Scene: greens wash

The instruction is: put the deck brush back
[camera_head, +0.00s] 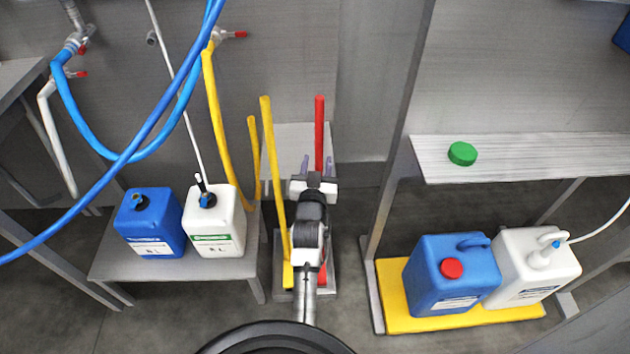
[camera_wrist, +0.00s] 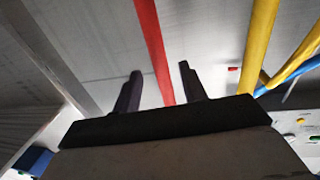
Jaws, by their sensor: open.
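A long red handle (camera_head: 319,125) stands upright at a grey rack against the back wall. It also shows in the wrist view (camera_wrist: 152,45), in line with the gap between my fingers. My gripper (camera_head: 318,165) is open, with its two dark fingers (camera_wrist: 160,90) pointing at the red handle; I cannot tell whether the handle is between them or just beyond. A yellow handle (camera_head: 273,160) leans left of my arm, with its yellow foot low down. A shorter yellow handle (camera_head: 253,150) stands further left. My arm hides the red tool's middle, and no brush head shows clearly.
A blue jug (camera_head: 150,222) and a white jug (camera_head: 214,222) stand on a low metal table at left. A blue hose (camera_head: 130,150) hangs across the left. At right, a shelf (camera_head: 540,157) bears a green cap (camera_head: 462,153), above a yellow tray (camera_head: 391,300) holding two jugs.

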